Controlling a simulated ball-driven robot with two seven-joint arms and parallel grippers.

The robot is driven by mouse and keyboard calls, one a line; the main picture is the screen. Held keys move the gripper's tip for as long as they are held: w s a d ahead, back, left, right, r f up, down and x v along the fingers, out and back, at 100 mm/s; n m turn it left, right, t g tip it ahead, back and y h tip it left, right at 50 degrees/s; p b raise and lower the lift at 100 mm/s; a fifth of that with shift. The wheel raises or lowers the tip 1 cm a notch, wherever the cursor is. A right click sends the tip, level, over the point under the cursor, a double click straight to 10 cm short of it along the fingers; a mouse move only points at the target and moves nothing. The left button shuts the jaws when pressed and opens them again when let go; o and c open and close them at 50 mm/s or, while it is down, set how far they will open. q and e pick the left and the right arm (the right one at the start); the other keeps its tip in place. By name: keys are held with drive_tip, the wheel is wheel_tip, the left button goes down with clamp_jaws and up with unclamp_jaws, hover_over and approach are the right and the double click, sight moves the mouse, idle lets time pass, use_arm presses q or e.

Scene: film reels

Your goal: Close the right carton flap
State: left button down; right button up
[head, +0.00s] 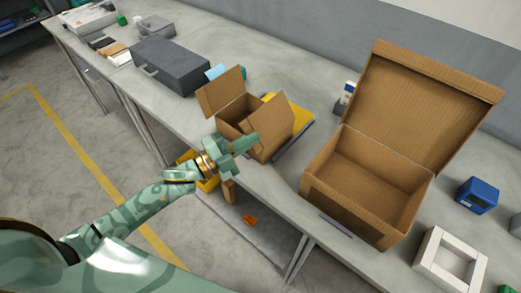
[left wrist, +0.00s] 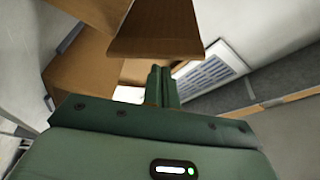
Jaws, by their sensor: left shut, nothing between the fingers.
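The small brown carton (head: 231,126) stands near the front edge of the workbench with its top open. Its left flap (head: 220,92) stands up and leans outward. Its right flap (head: 281,127) is also raised, on the side by the yellow item. My left gripper (head: 250,142) is shut and empty at the carton's near side, close to the right flap; I cannot tell whether it touches. In the left wrist view the shut fingers (left wrist: 161,86) point at brown cardboard, with one panel (left wrist: 155,35) close above them. My right gripper is not in view.
A large open brown box (head: 372,175) stands to the right. A yellow item (head: 295,120) lies behind the small carton. A dark grey case (head: 169,66) is at the left. A blue box (head: 477,195) and a white frame (head: 427,266) are at the far right.

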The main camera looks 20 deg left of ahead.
sight(249, 132)
use_arm(q)
drive_tip(key=a+n+t, duration=0.1)
drive_tip(key=n, duration=0.2)
drive_tip(key=a+f+n+t, duration=0.1)
drive_tip(key=n, duration=0.2)
drive_tip(key=w+a+f+n+t+y+b, duration=0.1)
drive_tip(key=n, duration=0.1)
drive_tip(key=shift+w+n, duration=0.1)
drive_tip(key=shift+n, duration=0.3)
drive_tip(key=shift+w+a+f+n+t+y, duration=0.1)
drive_tip(key=shift+a+f+n+t+y, duration=0.3)
drive_tip(key=shift+n, duration=1.05)
drive_tip(key=shift+w+a+f+n+t+y, duration=0.1)
drive_tip(key=shift+f+n+t+y, duration=0.4)
drive_tip(key=shift+n+y, duration=0.65)
drive_tip(key=shift+w+a+f+n+t+y, duration=0.15)
drive_tip(key=shift+f+n+t+y, duration=0.3)
drive_tip(key=shift+n, duration=1.25)
drive_tip(key=shift+s+f, duration=0.1)
drive_tip(key=shift+f, duration=0.1)
